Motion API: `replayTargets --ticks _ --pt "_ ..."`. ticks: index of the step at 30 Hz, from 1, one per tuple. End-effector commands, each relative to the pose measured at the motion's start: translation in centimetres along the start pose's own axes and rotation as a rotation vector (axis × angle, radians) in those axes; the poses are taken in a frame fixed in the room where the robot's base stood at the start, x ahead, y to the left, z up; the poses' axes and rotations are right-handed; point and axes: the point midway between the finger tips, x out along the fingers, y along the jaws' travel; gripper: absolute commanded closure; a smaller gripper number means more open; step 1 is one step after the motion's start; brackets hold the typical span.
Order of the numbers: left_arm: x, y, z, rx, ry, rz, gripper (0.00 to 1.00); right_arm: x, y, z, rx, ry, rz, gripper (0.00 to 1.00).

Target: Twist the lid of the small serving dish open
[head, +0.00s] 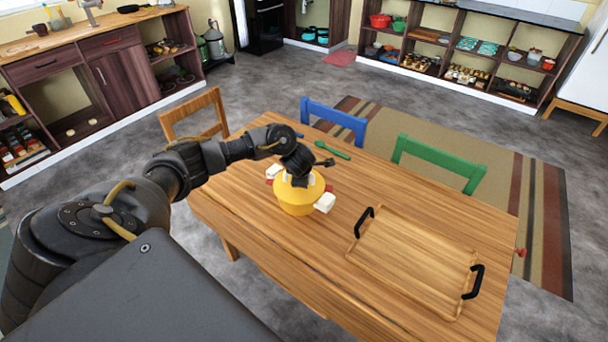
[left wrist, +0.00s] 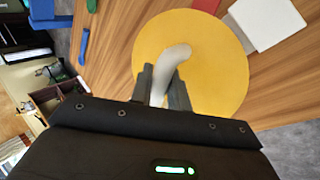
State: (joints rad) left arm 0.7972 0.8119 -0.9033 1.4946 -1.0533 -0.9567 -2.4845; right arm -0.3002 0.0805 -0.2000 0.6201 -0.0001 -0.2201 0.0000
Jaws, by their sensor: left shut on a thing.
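The small serving dish (head: 296,202) is yellow and round and stands on the wooden table, with its yellow lid on top. My left gripper (head: 298,180) reaches down onto the lid from above and hides part of it. In the left wrist view the lid (left wrist: 225,80) fills the middle, with a pale curved handle (left wrist: 175,58) rising from it. The left gripper's dark fingers (left wrist: 160,88) stand on either side of the handle and are shut on it. My right gripper is in neither view.
White pieces (head: 325,203) lie close beside the dish. A green spoon (head: 333,149) and a dark utensil (head: 325,162) lie behind it. A wooden tray (head: 415,262) with black handles covers the table's right part. Blue (head: 334,120) and green chairs (head: 438,160) stand at the far edge.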

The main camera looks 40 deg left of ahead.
Motion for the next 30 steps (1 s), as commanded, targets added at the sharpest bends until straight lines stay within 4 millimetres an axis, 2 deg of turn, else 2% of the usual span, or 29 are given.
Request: replayTargets --ticks 15,30 --pt "0.0 0.3 0.0 -0.153 0.104 -0.002 1.00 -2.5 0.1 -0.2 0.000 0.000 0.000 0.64" --pt "0.2 0.3 0.0 -0.173 0.116 0.000 1.00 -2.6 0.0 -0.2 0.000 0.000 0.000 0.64"
